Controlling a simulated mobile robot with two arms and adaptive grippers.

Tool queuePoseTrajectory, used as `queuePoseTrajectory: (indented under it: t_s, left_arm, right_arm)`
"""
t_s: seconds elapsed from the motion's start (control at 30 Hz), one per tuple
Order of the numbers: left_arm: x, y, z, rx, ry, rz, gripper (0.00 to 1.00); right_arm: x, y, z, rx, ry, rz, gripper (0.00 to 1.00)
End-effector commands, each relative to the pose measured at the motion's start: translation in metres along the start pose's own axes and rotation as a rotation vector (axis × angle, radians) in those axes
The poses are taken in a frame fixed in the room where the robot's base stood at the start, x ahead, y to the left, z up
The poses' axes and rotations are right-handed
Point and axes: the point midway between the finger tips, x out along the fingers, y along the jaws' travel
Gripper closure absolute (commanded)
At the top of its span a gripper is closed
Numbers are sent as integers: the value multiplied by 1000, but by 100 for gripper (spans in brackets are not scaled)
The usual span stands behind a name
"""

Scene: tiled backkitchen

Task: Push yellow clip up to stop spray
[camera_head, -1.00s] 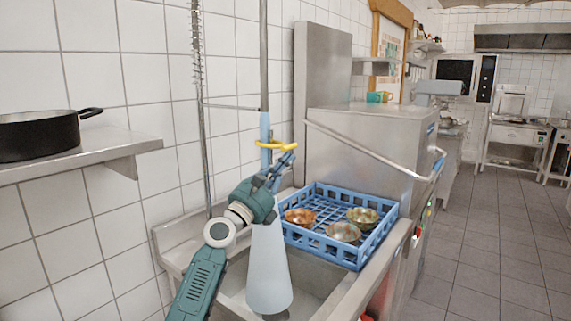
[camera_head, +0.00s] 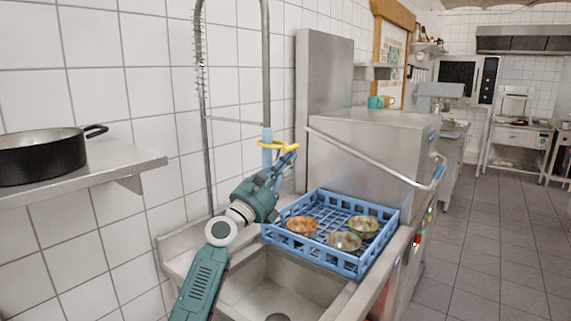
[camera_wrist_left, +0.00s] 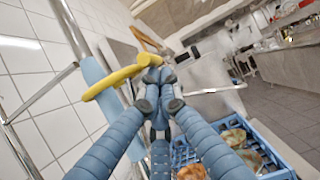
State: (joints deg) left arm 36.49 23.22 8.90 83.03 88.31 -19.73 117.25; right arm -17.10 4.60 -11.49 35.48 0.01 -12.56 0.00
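The yellow clip (camera_head: 279,145) sits around the light blue sprayer handle (camera_head: 267,135) on the hanging hose over the sink. No spray shows below the handle. My left gripper (camera_head: 288,156) is just under the clip's right end, fingertips up against it. In the left wrist view, the clip (camera_wrist_left: 122,78) runs from the blue handle (camera_wrist_left: 98,82) to my bunched fingertips (camera_wrist_left: 157,88). The fingers are shut together; whether they pinch the clip I cannot tell. The right gripper is out of view.
A black pan (camera_head: 42,158) sits on the left wall shelf (camera_head: 125,162).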

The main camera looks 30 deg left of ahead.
Motion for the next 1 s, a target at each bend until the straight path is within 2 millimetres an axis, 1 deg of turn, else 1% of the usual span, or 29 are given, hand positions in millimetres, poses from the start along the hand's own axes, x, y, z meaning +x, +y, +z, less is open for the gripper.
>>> queuePoseTrajectory:
  t_s: [0.07,0.17,0.27,0.5,0.6,0.7,0.8,1.0]
  left_arm:
    - [-3,0,0,0,0,-1,100]
    - [-15,0,-2,1,2,-1,100]
    - [-34,0,-2,2,3,-1,100]
    - [-86,0,-2,-1,2,1,100]
    - [-102,1,-2,-2,2,0,100]
    - [-112,0,-2,-1,2,0,100]
    - [-118,0,-1,-1,0,0,100]
    - [-120,1,-1,-1,0,0,100]
  right_arm:
    - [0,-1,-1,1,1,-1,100]
    - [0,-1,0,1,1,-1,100]
    - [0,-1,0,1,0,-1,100]
    - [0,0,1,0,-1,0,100]
    - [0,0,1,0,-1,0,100]
    - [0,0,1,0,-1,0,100]
    - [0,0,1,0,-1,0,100]
    - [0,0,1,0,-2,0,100]
